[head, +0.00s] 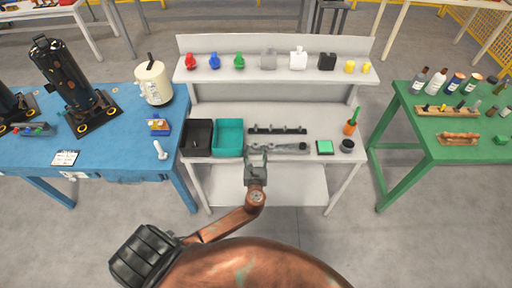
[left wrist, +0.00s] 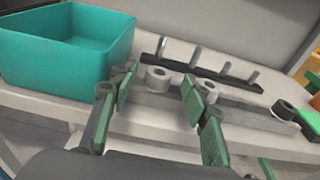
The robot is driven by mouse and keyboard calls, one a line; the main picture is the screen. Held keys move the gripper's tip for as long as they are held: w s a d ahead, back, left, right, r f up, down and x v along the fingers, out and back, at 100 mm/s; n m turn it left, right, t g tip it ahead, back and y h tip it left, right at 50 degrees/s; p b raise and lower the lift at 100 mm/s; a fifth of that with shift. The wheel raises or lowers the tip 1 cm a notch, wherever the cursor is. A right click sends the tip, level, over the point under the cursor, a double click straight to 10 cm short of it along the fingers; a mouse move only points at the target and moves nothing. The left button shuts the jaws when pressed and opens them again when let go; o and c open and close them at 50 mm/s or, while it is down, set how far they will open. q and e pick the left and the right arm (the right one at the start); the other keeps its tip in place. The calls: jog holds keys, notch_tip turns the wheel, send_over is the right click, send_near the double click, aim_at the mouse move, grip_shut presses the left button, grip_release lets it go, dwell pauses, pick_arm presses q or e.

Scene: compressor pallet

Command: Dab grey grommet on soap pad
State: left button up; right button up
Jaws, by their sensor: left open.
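A grey grommet (left wrist: 158,77) shows in the left wrist view as a short thick ring at the near end of a flat grey bar (left wrist: 215,103). My left gripper (head: 256,153) is open at the front of the white bench, with its green-padded fingers on either side of the grommet in the wrist view. I cannot tell whether they touch it. A second grey ring (left wrist: 284,109) stands at the bar's other end. The green soap pad (head: 324,147) lies in a dark holder right of the bar. My right gripper is not in view.
A teal bin (head: 229,137) and a black bin (head: 197,137) stand left of the bar. A dark rail with upright pegs (head: 277,130) lies behind it. A black cup (head: 347,145) and an orange pot (head: 350,128) stand at the right. A shelf (head: 275,75) rises behind.

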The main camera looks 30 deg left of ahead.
aim_at(256, 147)
pick_arm(q)
jog(key=x, duration=0.2)
jog(key=shift+w+a+f, duration=0.15)
jog(key=shift+w, duration=0.1)
jog(key=shift+c, duration=0.5)
jog(key=c, duration=0.9)
